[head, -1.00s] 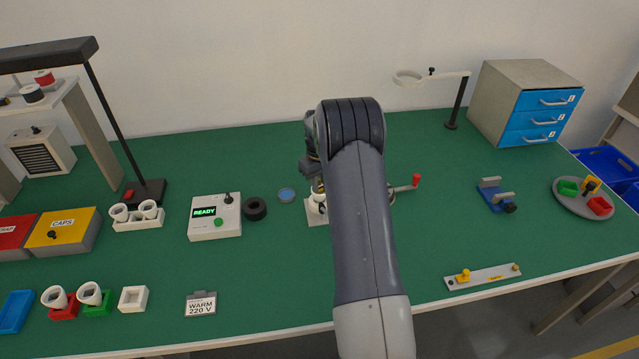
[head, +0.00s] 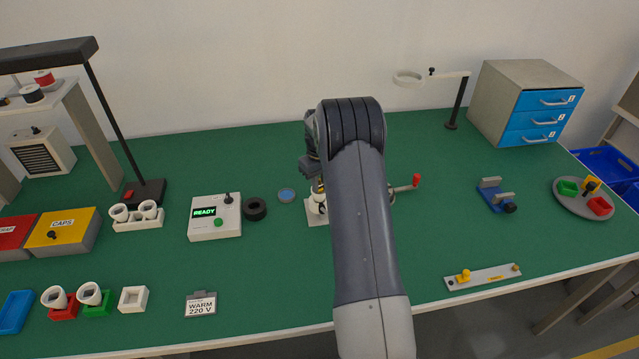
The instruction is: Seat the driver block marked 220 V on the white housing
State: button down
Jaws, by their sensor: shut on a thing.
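My gripper (head: 315,183) is mostly hidden behind my own arm, just above a white piece (head: 318,205) on a pale base plate near the middle of the bench. The gripper is shut on a small block, mostly hidden, with a little yellow showing at the jaws. No marking on it can be read. The white piece looks like the housing, but my arm covers part of it. I cannot tell whether the held block touches it. A card (head: 201,304) at the front reads WARM 220 V.
A red-knobbed handle (head: 416,181) sticks out right of my arm. A tester reading READY (head: 214,217), a black ring (head: 255,208) and a blue disc (head: 287,195) lie left of the base plate. White bulbs stand in holders (head: 138,222) further left. The bench front centre is clear.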

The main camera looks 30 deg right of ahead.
aim_at(320, 180)
jog(key=shift+f, duration=0.25)
dwell(0.7)
jog(key=shift+r, duration=0.25)
dwell(0.6)
jog(key=c, duration=1.4)
grip_release()
jog(key=shift+o, duration=0.7)
notch_tip(320, 180, up, 11)
jog(key=shift+f+b, duration=0.1)
jog(key=shift+b, duration=0.7)
